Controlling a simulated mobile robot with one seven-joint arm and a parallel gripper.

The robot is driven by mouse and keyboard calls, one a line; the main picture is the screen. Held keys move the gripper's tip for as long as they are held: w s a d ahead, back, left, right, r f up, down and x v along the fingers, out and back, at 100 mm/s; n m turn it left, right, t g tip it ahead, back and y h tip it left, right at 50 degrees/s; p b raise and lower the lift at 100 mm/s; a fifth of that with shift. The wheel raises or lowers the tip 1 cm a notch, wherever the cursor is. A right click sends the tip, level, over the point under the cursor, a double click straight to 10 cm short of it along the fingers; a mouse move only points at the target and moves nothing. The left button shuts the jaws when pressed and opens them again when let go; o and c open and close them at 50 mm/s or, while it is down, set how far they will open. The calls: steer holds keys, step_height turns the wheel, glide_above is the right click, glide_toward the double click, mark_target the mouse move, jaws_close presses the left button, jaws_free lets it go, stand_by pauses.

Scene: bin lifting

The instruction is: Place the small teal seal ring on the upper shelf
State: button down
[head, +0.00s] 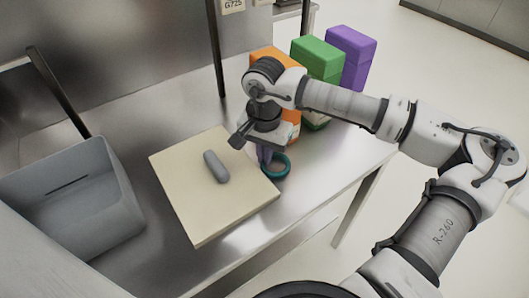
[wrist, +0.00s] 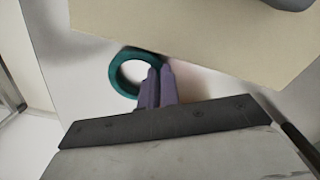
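The small teal seal ring (head: 287,169) lies flat on or just above the metal table, beside the right corner of the cream board. It also shows in the wrist view (wrist: 116,75). My gripper (head: 264,158) points down at the ring's left side, with its purple fingers close together. In the wrist view my gripper (wrist: 161,69) has one fingertip inside the ring and the other outside, with the rim between them. It looks shut on the rim. I cannot clearly make out the upper shelf in either view.
The cream board (head: 190,219) bears a grey rounded object (head: 216,167). A grey bin (head: 90,204) stands at left. Orange (head: 268,55), green (head: 317,58) and purple (head: 351,52) boxes stand behind my arm. Dark posts (head: 215,45) rise at the back. The table's front edge is close to the ring.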

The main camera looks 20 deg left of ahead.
steer(key=shift+f, duration=0.2)
steer(key=c, duration=1.6)
jaws_free()
steer(key=shift+r, duration=0.1)
